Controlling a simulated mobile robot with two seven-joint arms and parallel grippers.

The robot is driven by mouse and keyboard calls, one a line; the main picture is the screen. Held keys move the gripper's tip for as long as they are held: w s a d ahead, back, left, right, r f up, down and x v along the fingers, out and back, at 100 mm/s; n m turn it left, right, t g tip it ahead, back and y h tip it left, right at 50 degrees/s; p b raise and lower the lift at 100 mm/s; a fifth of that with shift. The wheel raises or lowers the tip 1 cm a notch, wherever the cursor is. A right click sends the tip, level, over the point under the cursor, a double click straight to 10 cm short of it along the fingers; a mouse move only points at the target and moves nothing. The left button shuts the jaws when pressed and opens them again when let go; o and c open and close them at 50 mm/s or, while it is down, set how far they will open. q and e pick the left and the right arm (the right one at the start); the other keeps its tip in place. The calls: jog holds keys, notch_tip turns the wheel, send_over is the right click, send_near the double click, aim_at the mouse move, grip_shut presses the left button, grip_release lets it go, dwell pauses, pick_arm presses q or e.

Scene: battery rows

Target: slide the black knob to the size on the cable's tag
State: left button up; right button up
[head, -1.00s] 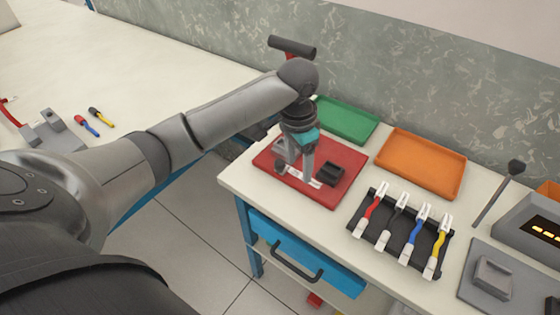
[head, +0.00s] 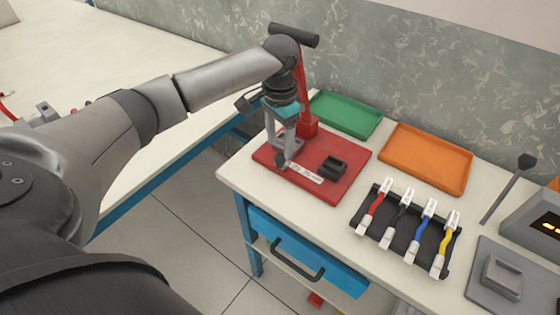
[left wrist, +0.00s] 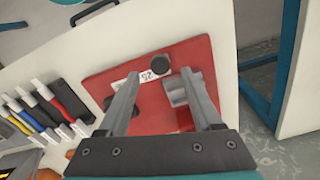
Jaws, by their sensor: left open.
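The red base plate (head: 338,188) lies on the near table, with a white scale strip (head: 305,173) along its front part. In the left wrist view the round black knob (left wrist: 160,64) stands beside the strip (left wrist: 147,76), on which "25" shows. My left gripper (left wrist: 160,77) is open above the plate, its fingers apart with the knob beyond their tips, near the gap; nothing is held. In the head view the gripper (head: 284,156) hides much of the plate's left part. Four-coloured cables with white ends, such as the red cable (head: 374,208), lie in a black rack (head: 402,236); their tags are too small to read.
A black block (head: 333,167) and a grey block (left wrist: 176,91) sit on the plate. A red post (head: 305,112) with a black handle (head: 293,36) rises behind it. Green (head: 345,115) and orange (head: 427,160) trays stand at the back. A grey fixture (head: 503,276) is at right.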

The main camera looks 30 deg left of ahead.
aim_at(280, 156)
pick_arm(q)
notch_tip(280, 156, down, 6)
jog(key=shift+r+b, duration=0.1)
jog(key=shift+b, duration=0.55)
jog(key=shift+c, duration=0.3)
grip_shut()
dwell(0.7)
